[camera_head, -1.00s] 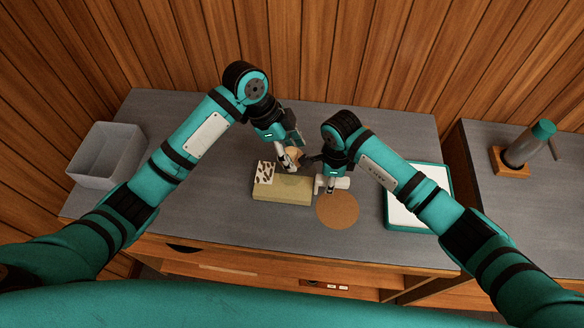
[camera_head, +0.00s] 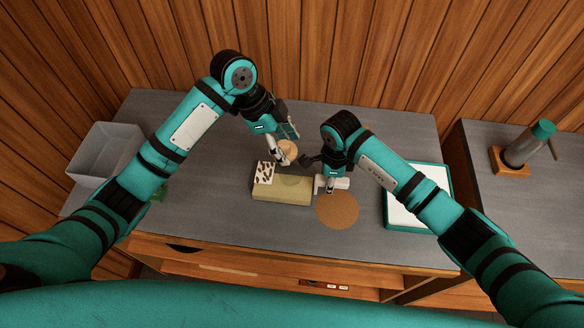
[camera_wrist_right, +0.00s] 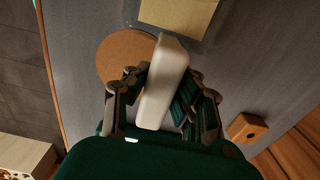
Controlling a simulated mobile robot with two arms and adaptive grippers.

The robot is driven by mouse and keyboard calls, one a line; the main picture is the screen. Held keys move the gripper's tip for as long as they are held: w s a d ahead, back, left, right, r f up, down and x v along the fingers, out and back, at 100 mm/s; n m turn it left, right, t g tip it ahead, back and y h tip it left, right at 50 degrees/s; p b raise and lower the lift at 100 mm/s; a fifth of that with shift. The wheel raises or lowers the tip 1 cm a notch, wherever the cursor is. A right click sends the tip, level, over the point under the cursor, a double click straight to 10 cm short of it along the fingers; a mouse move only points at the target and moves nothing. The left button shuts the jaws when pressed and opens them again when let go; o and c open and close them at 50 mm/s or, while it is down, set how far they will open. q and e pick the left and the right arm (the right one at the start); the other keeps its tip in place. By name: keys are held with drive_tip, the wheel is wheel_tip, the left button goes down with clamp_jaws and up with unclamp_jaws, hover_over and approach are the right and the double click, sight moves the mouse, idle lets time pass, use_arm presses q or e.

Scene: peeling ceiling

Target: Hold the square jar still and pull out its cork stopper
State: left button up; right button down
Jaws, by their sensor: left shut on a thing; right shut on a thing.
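The square jar (camera_head: 270,195) is a low, pale yellow-green box near the middle of the table, with a faint round mark on its top. Part of it shows at the top of the right wrist view (camera_wrist_right: 180,14). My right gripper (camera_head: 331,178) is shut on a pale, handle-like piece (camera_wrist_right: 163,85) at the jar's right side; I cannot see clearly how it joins. My left gripper (camera_head: 283,155) is shut on the cork stopper (camera_head: 289,148), a round beige disc partly hidden by the fingers. The stopper is apart from the jar, above and behind it.
A white card with brown specks (camera_head: 265,172) is at the jar's left back. A round cork mat (camera_head: 338,211) lies to the front right. A teal-rimmed white tray (camera_head: 399,214) is farther right, a grey bin (camera_head: 90,181) far left. A bottle (camera_head: 522,153) stands on the right-hand table.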

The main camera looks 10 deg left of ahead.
use_arm(q)
drive_tip(key=a, duration=1)
drive_tip(key=shift+a+f, duration=0.15)
drive_tip(key=shift+a, duration=0.2)
use_arm(e)
drive_tip(key=c, duration=1.1)
unclamp_jaws()
drive_tip(key=shift+o, duration=0.2)
